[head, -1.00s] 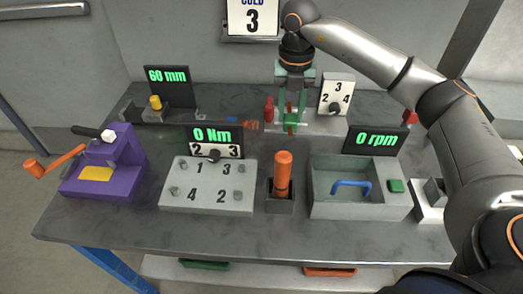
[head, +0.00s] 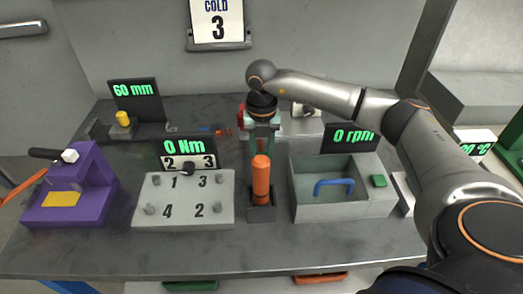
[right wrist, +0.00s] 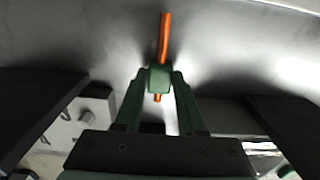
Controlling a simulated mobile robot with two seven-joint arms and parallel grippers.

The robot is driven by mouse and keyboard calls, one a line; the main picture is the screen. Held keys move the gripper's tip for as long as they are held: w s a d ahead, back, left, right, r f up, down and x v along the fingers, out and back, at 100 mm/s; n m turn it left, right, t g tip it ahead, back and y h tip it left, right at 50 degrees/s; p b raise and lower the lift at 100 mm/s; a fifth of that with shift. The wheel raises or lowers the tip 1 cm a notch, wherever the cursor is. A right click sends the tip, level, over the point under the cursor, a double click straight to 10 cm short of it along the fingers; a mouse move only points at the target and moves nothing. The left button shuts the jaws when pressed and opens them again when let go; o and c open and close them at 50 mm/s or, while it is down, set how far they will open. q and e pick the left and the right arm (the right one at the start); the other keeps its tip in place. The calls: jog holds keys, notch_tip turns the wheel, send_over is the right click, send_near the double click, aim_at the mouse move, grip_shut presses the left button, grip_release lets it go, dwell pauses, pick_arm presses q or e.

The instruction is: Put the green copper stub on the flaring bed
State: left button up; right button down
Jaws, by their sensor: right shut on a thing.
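My right gripper (right wrist: 158,85) is shut on the green copper stub (right wrist: 164,38), an orange-brown rod with a green block around it between the fingers. The rod sticks out above and slightly below the block in the right wrist view. In the head view this gripper (head: 262,148) hangs just behind the orange handle, and the stub is mostly hidden there. A purple device (head: 88,180) with a yellow plate (head: 61,199) stands at the far left; I cannot tell for certain whether it is the flaring bed. My left gripper is not in view.
A grey numbered block (head: 182,219) stands right of the purple device. An orange handle (head: 261,178) stands upright in a dark holder, beside a grey basin (head: 300,205) with a blue handle. A yellow knob (head: 123,118) is at the back left. The front strip of the table is clear.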

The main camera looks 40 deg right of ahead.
jog(key=shift+f, duration=0.2)
jog(key=c, duration=0.5)
grip_release()
jog(key=shift+r, duration=0.1)
